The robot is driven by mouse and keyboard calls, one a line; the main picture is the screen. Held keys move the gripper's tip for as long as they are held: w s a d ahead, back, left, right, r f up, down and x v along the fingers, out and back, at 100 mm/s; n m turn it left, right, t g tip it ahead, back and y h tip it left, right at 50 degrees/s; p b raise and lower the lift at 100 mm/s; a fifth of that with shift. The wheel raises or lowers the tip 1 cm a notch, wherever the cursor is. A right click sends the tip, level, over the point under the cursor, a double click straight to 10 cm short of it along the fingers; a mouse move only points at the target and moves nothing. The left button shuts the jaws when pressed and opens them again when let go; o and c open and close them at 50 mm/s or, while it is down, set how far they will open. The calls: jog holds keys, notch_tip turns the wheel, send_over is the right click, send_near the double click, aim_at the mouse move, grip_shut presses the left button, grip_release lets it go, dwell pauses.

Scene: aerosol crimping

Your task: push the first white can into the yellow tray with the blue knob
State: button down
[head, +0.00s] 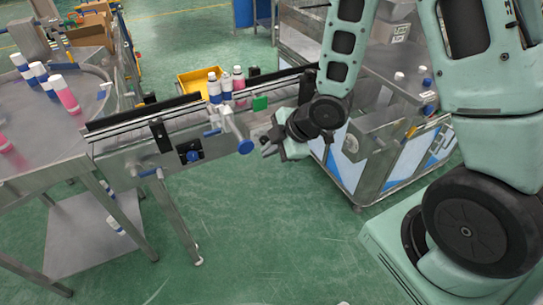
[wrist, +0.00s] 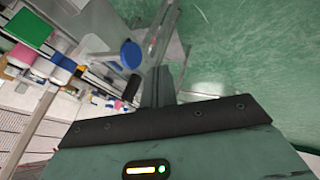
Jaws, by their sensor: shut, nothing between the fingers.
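The blue knob (head: 245,147) sits at the end of a metal rod on the front of the conveyor; it also shows in the wrist view (wrist: 131,54). My gripper (head: 267,149) is shut and empty, just right of the knob and apart from it in the head view. Its closed fingers (wrist: 158,87) point beside the knob in the wrist view. A white can with a blue lower part (head: 214,88) stands on the conveyor, with a similar can (head: 226,86) and a pink one (head: 239,80) to its right. The yellow tray (head: 190,84) is behind the conveyor, partly hidden by the cans and rail.
A round metal table (head: 60,125) with several white-capped cans stands at the left. A second blue knob (head: 193,156) is lower on the conveyor's front. A green block (head: 260,103) sits on the rail. A metal-topped cabinet (head: 345,175) stands at the right. The green floor in front is clear.

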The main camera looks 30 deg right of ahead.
aim_at(253, 148)
jog(key=shift+w+a+f+p, duration=0.3)
jog(key=shift+w+f+p, duration=0.3)
jog(key=shift+w, duration=0.45)
jog(key=shift+w+a+f+p, duration=0.4)
jog(key=shift+w+f, duration=0.35)
jog(key=shift+w, duration=0.35)
jog(key=shift+w+a+f+p, duration=0.25)
jog(key=shift+w+f+p, duration=0.35)
jog(key=shift+w, duration=0.45)
jog(key=shift+f, duration=0.1)
